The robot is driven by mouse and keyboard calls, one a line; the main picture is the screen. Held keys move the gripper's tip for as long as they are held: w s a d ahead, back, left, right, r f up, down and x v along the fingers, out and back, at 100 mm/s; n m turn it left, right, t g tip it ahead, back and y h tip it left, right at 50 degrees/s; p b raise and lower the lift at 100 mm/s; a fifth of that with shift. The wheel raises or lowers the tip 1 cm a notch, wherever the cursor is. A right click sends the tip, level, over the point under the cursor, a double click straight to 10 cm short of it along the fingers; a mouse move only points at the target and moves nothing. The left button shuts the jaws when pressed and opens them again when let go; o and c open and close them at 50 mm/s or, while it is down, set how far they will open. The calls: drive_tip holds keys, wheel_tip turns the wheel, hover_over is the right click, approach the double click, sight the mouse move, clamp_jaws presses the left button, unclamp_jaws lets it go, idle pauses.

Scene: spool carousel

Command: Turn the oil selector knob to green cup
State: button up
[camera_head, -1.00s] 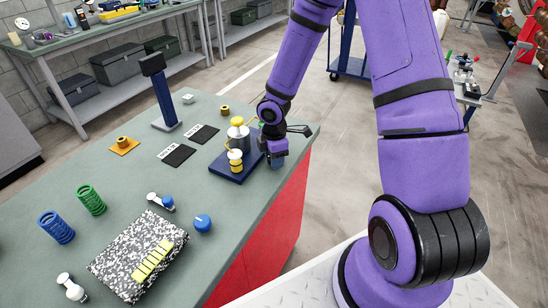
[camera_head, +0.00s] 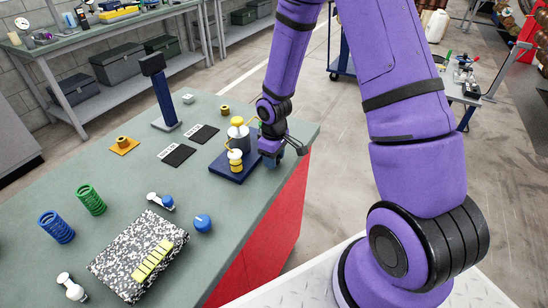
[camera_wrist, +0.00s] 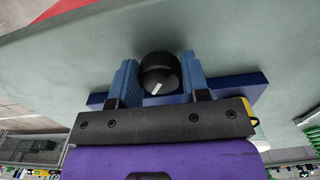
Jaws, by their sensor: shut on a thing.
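A black round knob (camera_wrist: 160,74) with a short white pointer line shows in the wrist view, beside a blue base plate (camera_wrist: 232,84). My gripper (camera_wrist: 159,80) is shut on the knob, with one blue finger on each side. In the head view my gripper (camera_head: 270,158) is at the right side of the blue base (camera_head: 228,174), which carries a grey container with a yellow top (camera_head: 238,131) and a yellow-and-white stack (camera_head: 235,160). The knob is hidden there by my gripper. I cannot make out a green cup with certainty.
Green (camera_head: 91,199) and blue (camera_head: 56,227) coils and a speckled block (camera_head: 130,262) lie nearer. The bench's red side drops off at the right.

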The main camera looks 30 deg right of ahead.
drive_tip(key=shift+m, duration=0.8)
drive_tip(key=o, duration=0.6)
drive_tip(key=shift+r, duration=0.15)
wheel_tip(320, 180, up, 11)
drive_tip(key=shift+f, duration=0.2)
idle(0.5)
